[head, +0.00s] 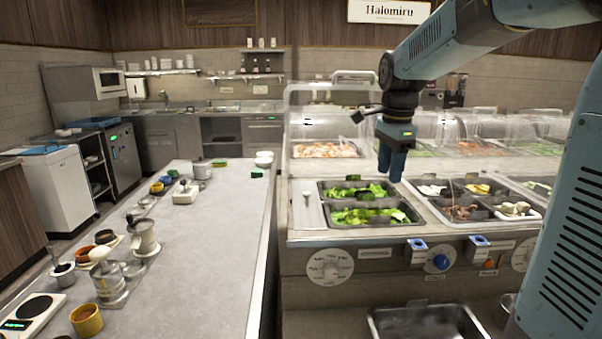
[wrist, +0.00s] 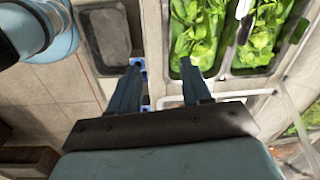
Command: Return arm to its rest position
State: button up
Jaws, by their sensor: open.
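My gripper (head: 391,165) hangs from the blue arm above the salad counter in the head view, fingers pointing down near the right edge of the lettuce pans. In the wrist view its two fingers (wrist: 162,75) are spread apart with nothing between them. A lettuce pan (head: 371,219) lies below and to the left of the gripper in the head view, with another lettuce pan behind it. Both lettuce pans show at the top of the wrist view (wrist: 190,40), beyond the fingertips.
A four-part pan (head: 440,203) with toppings lies right of the lettuce. Clear covers (head: 470,130) stand behind. An empty metal tray (head: 425,322) sits lower in front. A grey worktop (head: 215,240) at left holds jars, cups and a scale (head: 30,312); its right side is clear.

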jog(key=s+f+n+t, duration=0.3)
jog(key=s+n, duration=1.3)
jog(key=s, duration=0.6)
jog(key=shift+s+f+t, duration=0.15)
jog(key=shift+f+t, duration=0.05)
jog(key=shift+t, duration=0.7)
jog(key=shift+c, duration=0.3)
jog(key=shift+c, duration=0.2)
